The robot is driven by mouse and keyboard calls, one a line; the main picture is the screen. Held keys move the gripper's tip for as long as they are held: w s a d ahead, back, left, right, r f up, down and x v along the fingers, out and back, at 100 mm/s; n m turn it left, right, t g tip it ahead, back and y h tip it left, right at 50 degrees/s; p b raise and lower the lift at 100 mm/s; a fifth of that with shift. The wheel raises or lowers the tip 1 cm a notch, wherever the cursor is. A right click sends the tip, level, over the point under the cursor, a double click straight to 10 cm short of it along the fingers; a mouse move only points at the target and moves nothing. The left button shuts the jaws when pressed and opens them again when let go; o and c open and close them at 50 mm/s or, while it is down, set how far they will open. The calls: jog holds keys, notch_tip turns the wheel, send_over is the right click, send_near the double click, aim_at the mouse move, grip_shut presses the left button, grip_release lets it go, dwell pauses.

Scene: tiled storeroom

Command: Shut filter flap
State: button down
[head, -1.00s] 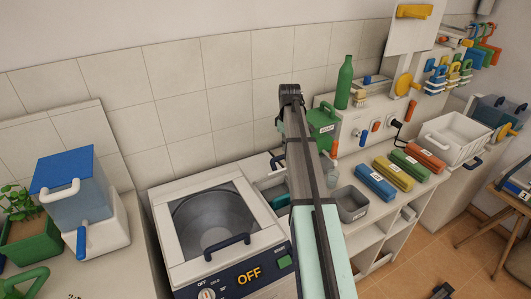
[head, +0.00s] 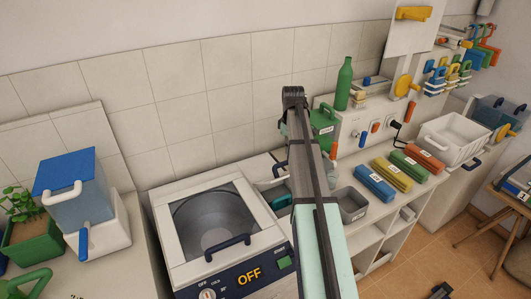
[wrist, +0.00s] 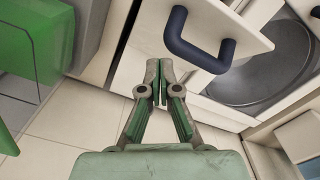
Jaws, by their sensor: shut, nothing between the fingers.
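A pale flap with a dark blue handle (wrist: 172,40) stands out near the drum opening in the wrist view; I take it for the filter flap. In the head view a dark handle (head: 279,166) shows at the back right of the washer, partly behind my arm. The flap looks open, but its hinge is hidden. My gripper (wrist: 160,70) is shut and empty, just below the handle in the wrist picture; I cannot tell if it touches the flap. In the head view my arm hides the fingers.
The washer (head: 180,255) reads OFF, and its round drum (head: 213,220) shows under the lid. A green canister (head: 323,124) stands close to my arm, with a green bottle (head: 344,84) behind. A grey bin (head: 350,205) sits at right. The tiled wall is behind.

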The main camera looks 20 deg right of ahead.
notch_tip(320, 180, up, 6)
jog(key=p, duration=0.3)
jog(key=shift+r, duration=0.25)
dwell(0.3)
